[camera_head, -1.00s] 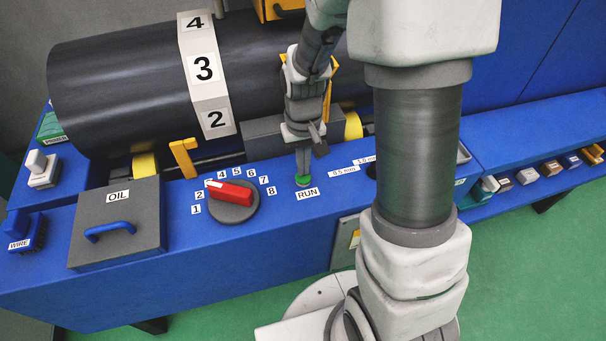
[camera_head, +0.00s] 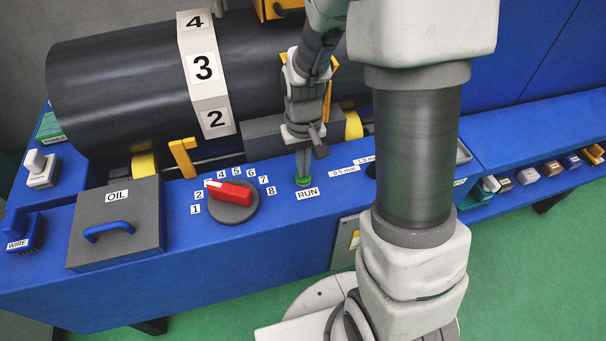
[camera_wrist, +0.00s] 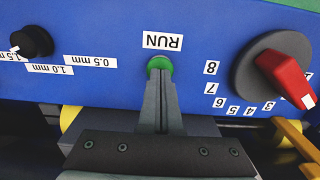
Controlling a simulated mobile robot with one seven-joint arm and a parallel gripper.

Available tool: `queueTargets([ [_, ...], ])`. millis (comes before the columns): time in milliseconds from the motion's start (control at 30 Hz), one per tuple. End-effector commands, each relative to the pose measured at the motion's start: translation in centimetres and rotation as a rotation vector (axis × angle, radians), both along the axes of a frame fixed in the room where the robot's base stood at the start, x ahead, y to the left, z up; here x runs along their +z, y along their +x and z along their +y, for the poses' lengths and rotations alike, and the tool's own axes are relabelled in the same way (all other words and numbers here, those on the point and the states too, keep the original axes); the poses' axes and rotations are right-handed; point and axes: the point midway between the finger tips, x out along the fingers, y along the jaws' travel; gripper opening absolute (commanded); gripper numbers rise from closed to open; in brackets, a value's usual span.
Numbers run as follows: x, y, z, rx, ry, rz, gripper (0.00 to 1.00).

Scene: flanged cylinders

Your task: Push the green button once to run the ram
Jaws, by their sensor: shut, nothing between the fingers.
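The green button (camera_head: 303,181) is set in the blue bench top, just above the RUN label (camera_head: 308,193). My gripper (camera_head: 303,175) points down at it from above, with its fingers together and nothing between them. In the wrist view the green button (camera_wrist: 159,63) shows just beyond the fingertips (camera_wrist: 158,76), which cover its near part. The tips are at the button; I cannot tell for sure whether they touch or press it. The ram itself is not clearly seen.
A red-handled dial (camera_head: 232,195) with numbers stands left of the button. The OIL box (camera_head: 115,222) is further left. A large dark cylinder (camera_head: 120,85) with a numbered band lies behind. A black knob (camera_wrist: 33,41) shows in the wrist view.

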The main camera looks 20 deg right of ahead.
Motion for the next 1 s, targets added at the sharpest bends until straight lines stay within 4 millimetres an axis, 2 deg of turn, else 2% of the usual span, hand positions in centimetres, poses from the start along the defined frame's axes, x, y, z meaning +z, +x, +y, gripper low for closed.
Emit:
queueTargets([
  [1000, -1.1, 0.0, 0.0, 0.000, 0.000, 0.001, 0.00],
])
